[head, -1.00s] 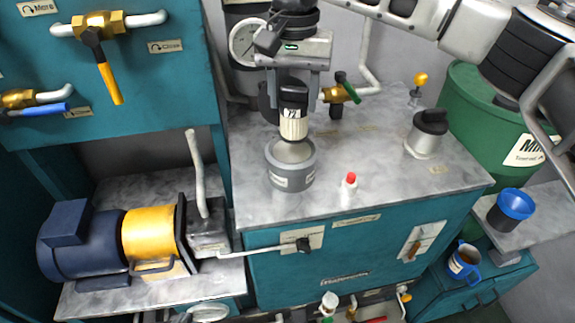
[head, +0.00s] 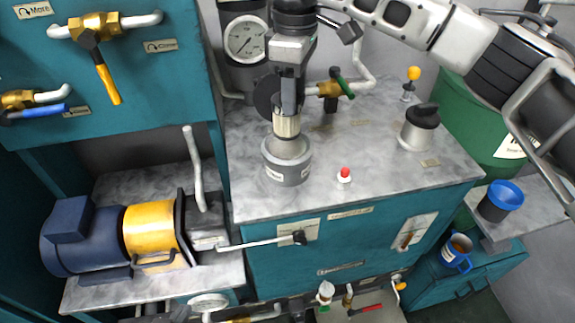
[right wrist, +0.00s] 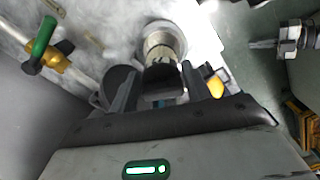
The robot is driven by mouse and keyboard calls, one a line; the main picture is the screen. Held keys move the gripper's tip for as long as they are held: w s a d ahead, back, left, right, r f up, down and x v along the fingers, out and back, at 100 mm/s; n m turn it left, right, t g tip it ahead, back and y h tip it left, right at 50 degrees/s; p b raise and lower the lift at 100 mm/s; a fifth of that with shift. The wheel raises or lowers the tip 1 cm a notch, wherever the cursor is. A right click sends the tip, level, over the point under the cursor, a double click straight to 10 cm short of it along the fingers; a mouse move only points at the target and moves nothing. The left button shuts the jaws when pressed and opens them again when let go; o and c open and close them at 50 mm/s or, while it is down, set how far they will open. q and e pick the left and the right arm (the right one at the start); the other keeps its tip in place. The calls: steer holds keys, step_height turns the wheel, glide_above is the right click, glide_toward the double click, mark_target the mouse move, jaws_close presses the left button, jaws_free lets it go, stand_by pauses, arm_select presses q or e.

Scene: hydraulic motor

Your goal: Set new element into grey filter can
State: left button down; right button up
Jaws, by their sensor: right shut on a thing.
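The grey filter can (head: 287,172) stands upright and open on the marbled bench top. My right gripper (head: 289,104) is above it, shut on the filter element (head: 287,125), a cream pleated cylinder with a dark upper end. The element hangs about upright over the can's mouth. Its lower end overlaps the opening in the head view; I cannot tell how far inside it is. In the right wrist view, the fingers (right wrist: 160,80) flank the element (right wrist: 158,46), with the can's rim (right wrist: 180,36) around its far end. My left gripper is not visible.
A black-topped grey canister (head: 420,130) is further right. A brass valve with green handle (head: 332,88) and a pressure gauge (head: 245,38) stand behind. The bench front right is clear.

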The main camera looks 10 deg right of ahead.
mark_target(294, 136)
steer(key=shift+d+f+n, duration=0.1)
steer(key=shift+f+n, duration=0.05)
steer(key=shift+n, duration=0.45)
step_height(294, 136, down, 10)
steer(key=shift+r+p, duration=0.1)
steer(key=shift+p, duration=0.3)
steer(key=shift+f, duration=0.2)
